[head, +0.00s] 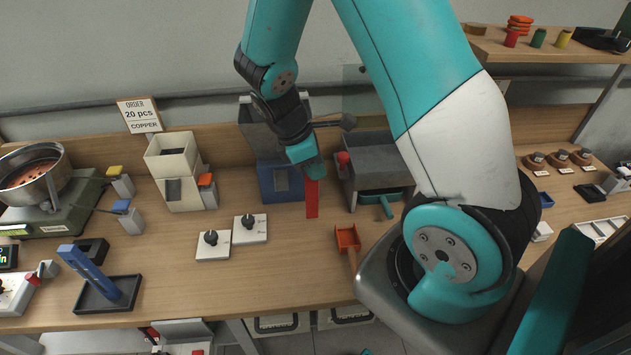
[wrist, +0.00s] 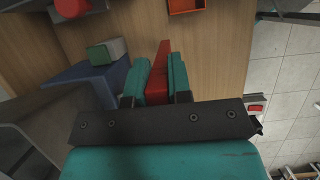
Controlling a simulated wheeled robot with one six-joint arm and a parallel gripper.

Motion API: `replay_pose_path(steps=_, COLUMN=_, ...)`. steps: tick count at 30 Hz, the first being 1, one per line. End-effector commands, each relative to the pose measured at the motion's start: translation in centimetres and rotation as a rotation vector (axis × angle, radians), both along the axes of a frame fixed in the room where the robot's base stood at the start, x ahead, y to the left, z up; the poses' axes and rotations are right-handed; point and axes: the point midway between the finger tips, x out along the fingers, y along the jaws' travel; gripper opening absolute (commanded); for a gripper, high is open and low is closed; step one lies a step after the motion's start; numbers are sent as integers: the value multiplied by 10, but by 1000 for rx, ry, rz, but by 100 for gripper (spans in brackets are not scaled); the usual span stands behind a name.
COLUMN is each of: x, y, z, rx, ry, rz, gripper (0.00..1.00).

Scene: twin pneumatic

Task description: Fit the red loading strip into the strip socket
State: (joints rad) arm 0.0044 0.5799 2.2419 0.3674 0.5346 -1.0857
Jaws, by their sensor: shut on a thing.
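The red loading strip (head: 312,199) is held by my gripper (head: 314,172) and hangs down upright above the bench, just right of a blue-fronted machine (head: 287,186). In the wrist view the strip (wrist: 161,62) sits between the two teal fingers of my gripper (wrist: 158,82), which are shut on it. The blue machine (wrist: 86,72) is to the left there, with a green-ended grey block (wrist: 105,51) by its edge. I cannot make out the strip socket for certain; my gripper and wrist hide part of the machine.
A grey machine (head: 378,160) with a teal drawer stands close right of the strip. An orange scoop (head: 348,240) lies in front. Two white knob plates (head: 250,228) lie to the left. A blue slanted piece (head: 90,271) stands in a black tray. Bare bench lies in front.

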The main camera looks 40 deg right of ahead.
Motion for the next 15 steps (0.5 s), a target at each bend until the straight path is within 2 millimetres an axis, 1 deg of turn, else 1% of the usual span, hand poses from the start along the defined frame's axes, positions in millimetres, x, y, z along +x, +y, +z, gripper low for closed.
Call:
replay_pose_path(steps=1, x=0, y=-1, z=-6, rx=0, ry=3, rz=0, gripper=0)
replay_pose_path(steps=5, x=0, y=-1, z=-16, rx=-1, ry=0, rz=-1, gripper=0)
replay_pose_path(steps=12, x=0, y=-1, z=-48, rx=0, ry=1, rz=-1, gripper=0)
replay_pose_path(steps=15, x=0, y=-1, z=-53, rx=0, ry=-1, rz=-2, gripper=0)
